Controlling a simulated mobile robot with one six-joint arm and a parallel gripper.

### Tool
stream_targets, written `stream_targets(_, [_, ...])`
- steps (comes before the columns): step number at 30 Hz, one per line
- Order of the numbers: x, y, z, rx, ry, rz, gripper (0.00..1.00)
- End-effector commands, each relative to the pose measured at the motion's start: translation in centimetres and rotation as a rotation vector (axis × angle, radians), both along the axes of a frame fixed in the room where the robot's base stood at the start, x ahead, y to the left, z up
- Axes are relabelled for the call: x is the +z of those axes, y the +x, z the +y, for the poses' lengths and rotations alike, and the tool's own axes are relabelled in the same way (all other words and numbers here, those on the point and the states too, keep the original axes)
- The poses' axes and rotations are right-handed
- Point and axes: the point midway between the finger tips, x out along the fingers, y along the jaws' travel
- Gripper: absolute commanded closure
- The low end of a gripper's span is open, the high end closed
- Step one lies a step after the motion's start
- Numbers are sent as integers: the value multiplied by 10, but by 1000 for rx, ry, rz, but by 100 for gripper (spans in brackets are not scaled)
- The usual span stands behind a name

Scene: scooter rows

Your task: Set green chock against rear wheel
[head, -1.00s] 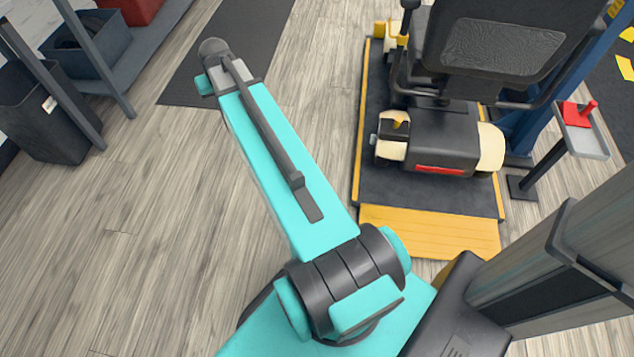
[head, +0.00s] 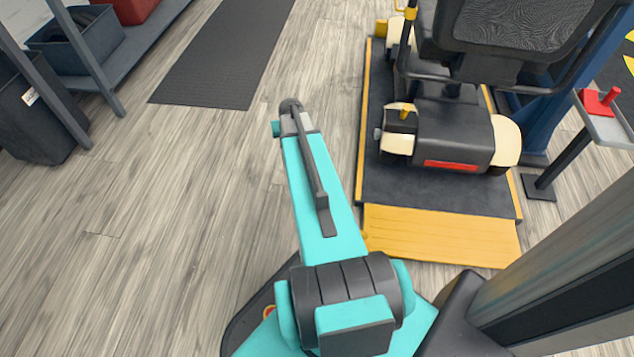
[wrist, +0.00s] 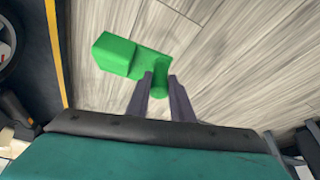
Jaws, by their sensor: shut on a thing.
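The green chock (wrist: 114,54) is a block with a rounded handle-like part, seen in the wrist view. My gripper (wrist: 161,78) is shut on that rounded part, over the wood floor. In the head view my arm hides both gripper and chock. The scooter (head: 450,135) stands on a dark platform with its back towards me. Its cream left rear wheel (head: 396,144) and right rear wheel (head: 507,141) flank the dark rear housing. The chock is apart from the wheels, left of the platform.
The dark platform (head: 440,195) has yellow edges and a yellow ramp (head: 440,235) at the near end. A stand with a tray (head: 612,128) is at the right. A dark mat (head: 225,60) lies behind, and shelves with bins (head: 80,40) stand at the left. Floor left of the platform is clear.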

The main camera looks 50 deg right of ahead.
Motion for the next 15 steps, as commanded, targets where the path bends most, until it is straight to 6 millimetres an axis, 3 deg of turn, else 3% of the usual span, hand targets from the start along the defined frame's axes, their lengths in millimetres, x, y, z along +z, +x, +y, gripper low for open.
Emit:
stream_targets(1, [-24, -8, -8, -16, 1, 1, 100])
stream_targets(6, [-61, -27, -25, -53, -1, 0, 100])
stream_targets(15, [-77, -38, -33, -73, -1, -1, 100])
